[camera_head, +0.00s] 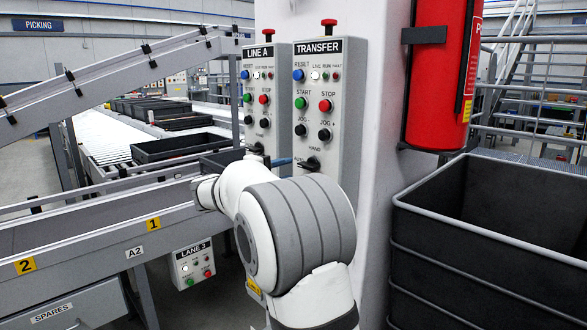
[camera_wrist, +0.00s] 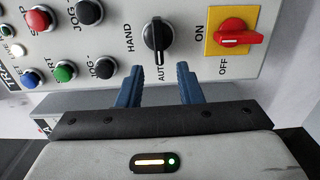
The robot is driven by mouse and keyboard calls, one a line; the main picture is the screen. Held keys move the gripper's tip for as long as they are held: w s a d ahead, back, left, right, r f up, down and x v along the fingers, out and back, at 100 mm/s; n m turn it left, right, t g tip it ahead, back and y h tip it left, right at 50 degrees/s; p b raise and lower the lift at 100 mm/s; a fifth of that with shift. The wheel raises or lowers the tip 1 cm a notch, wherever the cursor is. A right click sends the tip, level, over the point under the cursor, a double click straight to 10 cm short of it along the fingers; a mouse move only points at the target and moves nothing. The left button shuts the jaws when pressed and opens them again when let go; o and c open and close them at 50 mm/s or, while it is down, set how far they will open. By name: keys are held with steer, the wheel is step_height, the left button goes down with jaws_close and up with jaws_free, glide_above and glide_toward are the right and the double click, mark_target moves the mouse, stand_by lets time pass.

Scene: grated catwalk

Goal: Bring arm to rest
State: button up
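My gripper (camera_wrist: 161,88) shows in the wrist view with two blue fingers. They are apart, with nothing between them. Just beyond the fingertips is a black selector knob (camera_wrist: 157,40) with HAND and AUTO lettering, on a grey control panel. The gripper looks clear of the knob. In the head view my white and grey arm reaches toward the TRANSFER panel (camera_head: 331,80) and hides most of the gripper; a bit of blue finger (camera_head: 283,161) shows near the panel's lower part. The panel's selector knob (camera_head: 312,164) shows there too.
The LINE A panel (camera_head: 262,84) stands left of TRANSFER. A red switch on a yellow plate (camera_wrist: 213,39) is right of the knob. A conveyor rail (camera_head: 100,225) and a LANE 3 box (camera_head: 194,264) are left. A fire extinguisher (camera_head: 437,75) and dark bin (camera_head: 470,235) are right.

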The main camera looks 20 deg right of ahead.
steer(key=shift+v, duration=1.15)
steer(key=s+f+m+g+y+p, duration=0.15)
steer(key=s+g+y+p, duration=0.25)
steer(key=s+y+p, duration=0.95)
steer(key=s+a+m+y+p, duration=0.1)
steer(key=s+a, duration=0.3)
steer(key=s, duration=0.3)
steer(key=s+a+f+y+p, duration=0.1)
steer(key=s+a+p, duration=0.1)
steer(key=s+a, duration=0.2)
steer(key=s+a+f+m+y+p, duration=0.1)
steer(key=s+a, duration=0.3)
steer(key=s, duration=0.5)
steer(key=shift+s+f+m+p, duration=0.25)
steer(key=shift+s+m+p, duration=0.05)
steer(key=shift+s+m, duration=0.1)
steer(key=shift+y, duration=0.25)
